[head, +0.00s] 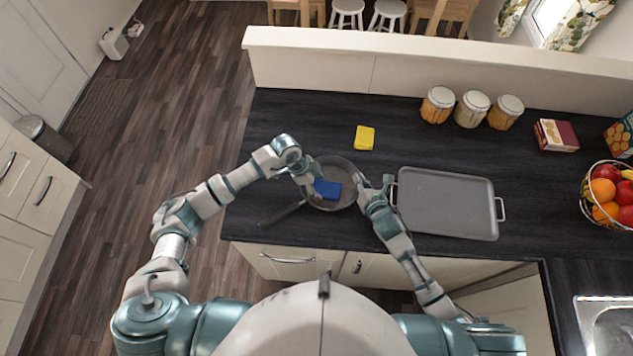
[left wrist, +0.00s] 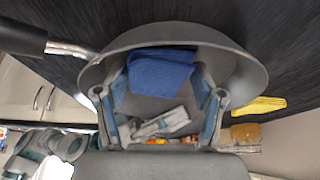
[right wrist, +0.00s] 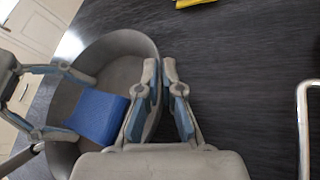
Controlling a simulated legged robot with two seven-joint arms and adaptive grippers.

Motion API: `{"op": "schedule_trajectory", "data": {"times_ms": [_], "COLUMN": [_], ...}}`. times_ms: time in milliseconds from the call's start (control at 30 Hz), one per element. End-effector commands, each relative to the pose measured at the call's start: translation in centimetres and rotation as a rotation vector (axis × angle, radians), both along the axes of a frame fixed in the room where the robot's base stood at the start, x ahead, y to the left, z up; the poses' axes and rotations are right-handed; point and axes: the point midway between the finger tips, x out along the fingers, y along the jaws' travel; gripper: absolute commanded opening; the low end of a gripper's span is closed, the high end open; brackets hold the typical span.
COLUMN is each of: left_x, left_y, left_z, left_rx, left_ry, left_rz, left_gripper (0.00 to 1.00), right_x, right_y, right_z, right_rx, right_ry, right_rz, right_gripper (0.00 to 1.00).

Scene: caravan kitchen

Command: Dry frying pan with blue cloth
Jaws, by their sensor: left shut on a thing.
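The dark grey frying pan (head: 328,206) lies on the black worktop, its handle (head: 283,213) pointing to the lower left in the head view. The folded blue cloth (head: 327,189) is inside the pan. My left gripper (head: 309,185) reaches into the pan and is shut on the cloth, which sits between its fingers in the left wrist view (left wrist: 162,72). My right gripper (head: 372,184) is at the pan's right rim. In the right wrist view its fingers (right wrist: 159,66) are close together, one over the pan's inside and one outside. Whether they clamp the rim is unclear.
A grey tray (head: 446,229) with handles lies just right of my right gripper. A yellow sponge (head: 364,137) lies behind the pan. Several jars (head: 472,108), a red box (head: 556,135) and a fruit basket (head: 608,196) stand farther right. The worktop's front and left edges are near the pan.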

Motion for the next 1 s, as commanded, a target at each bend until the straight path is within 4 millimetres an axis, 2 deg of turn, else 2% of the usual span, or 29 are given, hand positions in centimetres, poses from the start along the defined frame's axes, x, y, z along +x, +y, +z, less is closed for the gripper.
{"op": "schedule_trajectory", "data": {"times_ms": [233, 500, 1000], "left_x": [1.2, 1.7, 1.7], "left_y": [-1.4, -1.9, -1.9], "left_z": [-0.1, 0.2, 5.6], "left_rx": [0.001, 0.002, 0.0], "left_ry": [0.0, 0.0, -0.002], "left_rz": [0.0, 0.0, -0.001], "left_gripper": [0.04, 0.04, 0.04], "right_x": [-0.2, -0.2, -0.2], "right_y": [0.1, 0.0, 0.0], "right_z": [-0.4, -0.4, -0.4], "right_rx": [-0.002, -0.002, -0.003], "right_ry": [0.008, 0.008, 0.009], "right_rz": [0.001, 0.001, 0.0], "right_gripper": [0.0, 0.0, 0.0]}}
